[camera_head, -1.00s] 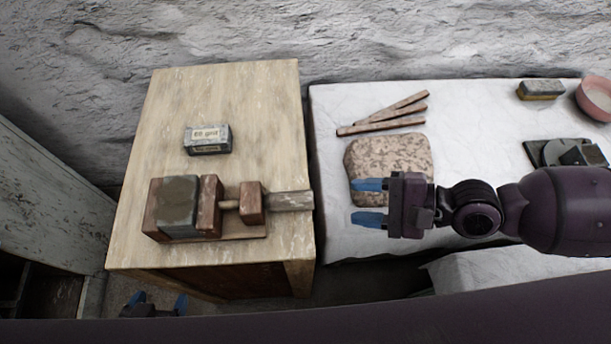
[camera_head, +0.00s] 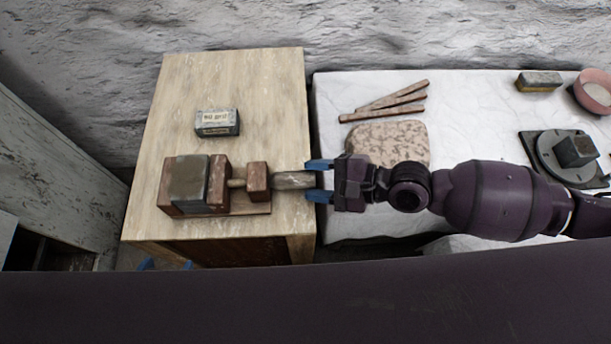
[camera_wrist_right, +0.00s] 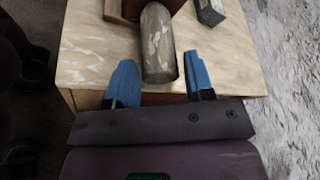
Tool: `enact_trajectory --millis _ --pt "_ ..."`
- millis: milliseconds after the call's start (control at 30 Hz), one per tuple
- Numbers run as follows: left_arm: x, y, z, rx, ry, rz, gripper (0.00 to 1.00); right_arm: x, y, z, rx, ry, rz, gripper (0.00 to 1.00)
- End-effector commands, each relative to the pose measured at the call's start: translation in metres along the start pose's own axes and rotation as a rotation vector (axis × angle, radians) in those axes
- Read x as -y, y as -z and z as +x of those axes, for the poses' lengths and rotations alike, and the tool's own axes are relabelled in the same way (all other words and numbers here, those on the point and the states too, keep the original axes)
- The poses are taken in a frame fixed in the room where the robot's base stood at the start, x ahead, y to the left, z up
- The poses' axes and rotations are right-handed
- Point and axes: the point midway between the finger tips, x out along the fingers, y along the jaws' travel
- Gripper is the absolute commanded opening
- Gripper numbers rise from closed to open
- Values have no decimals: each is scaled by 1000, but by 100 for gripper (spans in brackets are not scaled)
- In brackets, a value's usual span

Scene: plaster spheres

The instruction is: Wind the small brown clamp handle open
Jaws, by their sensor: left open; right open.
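The wooden clamp (camera_head: 219,170) sits on the left table, its red-brown jaws on either side of a grey block (camera_head: 190,183). Its worn, grey-brown cylindrical handle (camera_head: 293,180) points right, just past the table's right edge. My right gripper (camera_head: 318,180) is open at the handle's free end, one blue finger on each side. In the right wrist view the handle (camera_wrist_right: 158,42) lies between the open fingers (camera_wrist_right: 160,66), with a visible gap on both sides. My left gripper (camera_head: 168,265) shows only blue fingertips below the table's front edge; the rest is hidden.
A labelled grit block (camera_head: 217,122) lies behind the clamp on the wooden table (camera_head: 270,90). The white-covered table (camera_head: 465,110) on the right holds a speckled stone slab (camera_head: 395,140), wooden sticks (camera_head: 385,102), a sponge-like block (camera_head: 539,81), a pink bowl (camera_head: 595,92) and a dark turntable (camera_head: 562,158).

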Motion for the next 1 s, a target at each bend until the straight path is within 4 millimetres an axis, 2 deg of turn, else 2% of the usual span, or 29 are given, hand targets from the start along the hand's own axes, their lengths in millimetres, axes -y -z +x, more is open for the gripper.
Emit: enact_trajectory --millis 233,600,633,833,1000 --pt "0 0 0 2 1 -1 78 0 0 20 1 0 0 48" --pt "1 2 0 -3 2 -1 78 0 0 24 -1 0 0 48" --pt "1 2 -1 -3 3 -1 78 0 0 24 -1 0 -1 47" --pt "1 4 -1 -6 3 -1 78 0 0 24 0 0 0 16" --pt "2 3 -1 -5 4 -1 78 0 0 24 0 2 -5 14"
